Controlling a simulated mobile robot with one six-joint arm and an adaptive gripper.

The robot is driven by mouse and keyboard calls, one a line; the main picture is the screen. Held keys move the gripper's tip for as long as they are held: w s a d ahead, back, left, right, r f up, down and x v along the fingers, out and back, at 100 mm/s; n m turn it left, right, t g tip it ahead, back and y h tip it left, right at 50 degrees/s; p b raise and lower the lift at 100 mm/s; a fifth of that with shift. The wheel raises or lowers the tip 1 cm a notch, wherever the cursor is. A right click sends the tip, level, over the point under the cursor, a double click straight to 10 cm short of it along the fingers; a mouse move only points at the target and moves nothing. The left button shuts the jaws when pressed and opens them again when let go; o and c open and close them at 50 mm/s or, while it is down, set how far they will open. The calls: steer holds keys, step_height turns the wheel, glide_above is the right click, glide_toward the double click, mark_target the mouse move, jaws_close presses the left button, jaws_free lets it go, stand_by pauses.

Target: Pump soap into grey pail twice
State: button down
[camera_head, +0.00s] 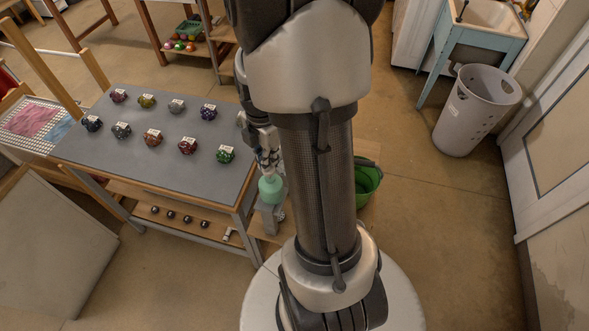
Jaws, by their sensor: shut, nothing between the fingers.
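My gripper (268,163) is shut, small in view just left of my large arm link. A pale teal rounded object (271,189), which looks like the soap bottle, is directly below the fingertips. Whether the fingers touch its top cannot be told. Its pump head is not distinguishable. A grey block-like shape (267,217) shows below the teal object; I cannot tell what it is. A green bucket (368,180) is partly hidden behind my arm on its right side. No pail that is clearly grey shows near the gripper; my arm covers much of that area.
A grey-topped table (185,105) at left holds several dark patterned lumps with labels. A light grey perforated basket (475,112) stands on the floor at right, near a blue-framed sink (481,20). Open floor lies between my arm and the right wall.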

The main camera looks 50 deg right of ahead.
steer(key=shift+f+b, duration=0.75)
steer(key=shift+f, duration=0.4)
steer(key=shift+r, duration=0.15)
steer(key=shift+r+p, duration=1.35)
steer(key=shift+r, duration=0.2)
step_height(320, 180, up, 6)
steer(key=p, duration=0.4)
steer(key=shift+p, duration=0.4)
steer(key=shift+a, duration=0.1)
